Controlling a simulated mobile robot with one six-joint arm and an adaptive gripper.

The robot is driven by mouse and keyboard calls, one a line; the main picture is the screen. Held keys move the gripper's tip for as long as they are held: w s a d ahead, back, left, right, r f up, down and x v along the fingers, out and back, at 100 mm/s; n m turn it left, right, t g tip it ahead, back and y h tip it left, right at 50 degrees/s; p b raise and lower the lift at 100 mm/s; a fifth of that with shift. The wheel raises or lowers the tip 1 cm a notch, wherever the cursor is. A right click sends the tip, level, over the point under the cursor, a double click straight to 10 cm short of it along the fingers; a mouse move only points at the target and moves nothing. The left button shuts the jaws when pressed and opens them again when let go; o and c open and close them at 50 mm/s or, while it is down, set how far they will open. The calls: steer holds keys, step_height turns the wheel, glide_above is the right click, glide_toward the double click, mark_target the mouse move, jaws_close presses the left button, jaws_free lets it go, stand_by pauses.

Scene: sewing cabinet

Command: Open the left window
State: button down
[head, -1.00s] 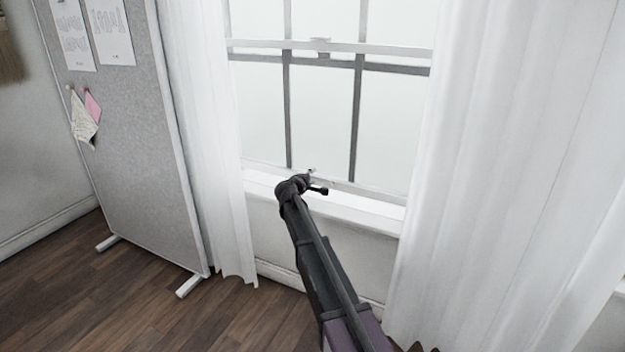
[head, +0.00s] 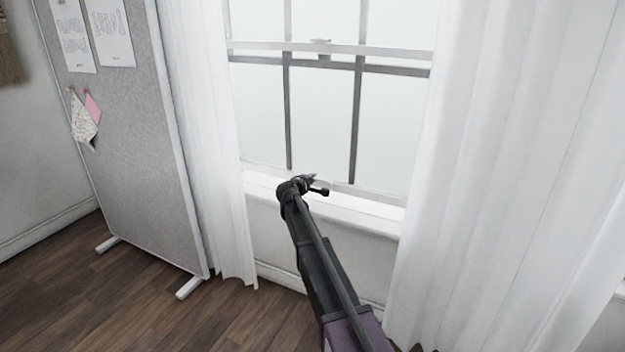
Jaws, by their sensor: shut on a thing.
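The window is a white sash window with thin bars, and its lower sash (head: 322,120) looks down against the sill. The bottom rail (head: 365,192) of that sash runs just above the white sill (head: 375,216). My gripper (head: 311,179) is at this bottom rail, left of its middle, and is shut on a part of the lower sash. My wrist hides the exact grip point and any handle there. A small latch (head: 320,42) sits on the middle rail.
A white curtain (head: 212,140) hangs close on the left and a wider one (head: 500,150) on the right. A grey pinboard (head: 145,130) on white feet stands further left. Wooden floor (head: 110,300) is clear at lower left.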

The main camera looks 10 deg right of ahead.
steer(key=p, duration=2)
glide_toward(318, 126)
steer(key=x, duration=0.5)
steer(key=shift+w+d+r, duration=0.1)
steer(key=shift+w+r, duration=0.05)
steer(key=shift+r, duration=0.05)
steer(key=shift+b, duration=0.3)
steer(key=c, duration=0.7)
jaws_free()
steer(key=shift+f, duration=0.2)
